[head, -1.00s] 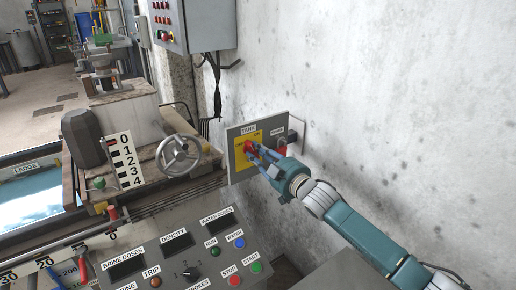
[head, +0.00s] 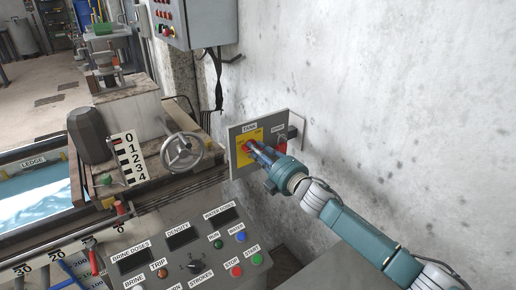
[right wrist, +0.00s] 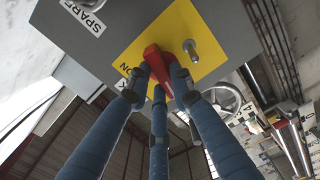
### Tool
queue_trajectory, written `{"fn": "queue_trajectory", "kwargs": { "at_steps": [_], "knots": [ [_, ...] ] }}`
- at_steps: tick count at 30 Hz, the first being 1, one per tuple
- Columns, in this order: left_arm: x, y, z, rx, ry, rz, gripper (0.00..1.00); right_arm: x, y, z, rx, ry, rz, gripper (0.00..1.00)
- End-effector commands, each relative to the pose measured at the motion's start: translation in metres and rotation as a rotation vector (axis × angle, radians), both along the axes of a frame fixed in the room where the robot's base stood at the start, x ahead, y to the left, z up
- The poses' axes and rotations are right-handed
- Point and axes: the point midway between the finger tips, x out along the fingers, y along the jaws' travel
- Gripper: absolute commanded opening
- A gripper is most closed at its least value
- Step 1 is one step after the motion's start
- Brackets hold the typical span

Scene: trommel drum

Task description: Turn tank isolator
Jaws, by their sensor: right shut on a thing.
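The tank isolator is a red handle on a yellow plate (head: 240,156), on a grey wall panel (head: 234,171) under a TANK label (head: 249,127). My right gripper (head: 252,148) reaches it from the lower right and mostly hides the handle in the head view. In the right wrist view the blue fingers of the right gripper (right wrist: 158,88) are closed around the red handle (right wrist: 154,60). The yellow plate (right wrist: 150,40) shows there with an ON mark by the handle. A metal stud (right wrist: 190,50) stands beside the handle. My left gripper is out of view.
A SPARE switch (head: 281,143) sits right of the isolator on the same panel. A handwheel (head: 182,152) stands to the left. A control console (head: 205,265) with buttons lies below. A grey control box (head: 205,22) hangs above. Bare wall is to the right.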

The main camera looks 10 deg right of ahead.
Motion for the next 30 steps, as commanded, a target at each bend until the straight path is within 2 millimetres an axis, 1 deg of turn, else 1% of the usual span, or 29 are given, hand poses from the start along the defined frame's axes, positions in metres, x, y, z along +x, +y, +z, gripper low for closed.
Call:
{"fn": "queue_trajectory", "kwargs": {
  "at_steps": [6, 12, 30],
  "knots": [
    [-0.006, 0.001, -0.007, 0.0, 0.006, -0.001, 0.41, -0.001, 0.002, -0.002, -0.127, -0.049, 0.002, 0.0],
    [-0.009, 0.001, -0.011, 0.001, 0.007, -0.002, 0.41, -0.001, 0.002, -0.002, -0.196, -0.077, 0.002, 0.0],
    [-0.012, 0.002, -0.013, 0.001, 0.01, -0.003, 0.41, -0.001, 0.002, -0.003, -0.233, -0.091, 0.002, 0.0]
  ]
}}
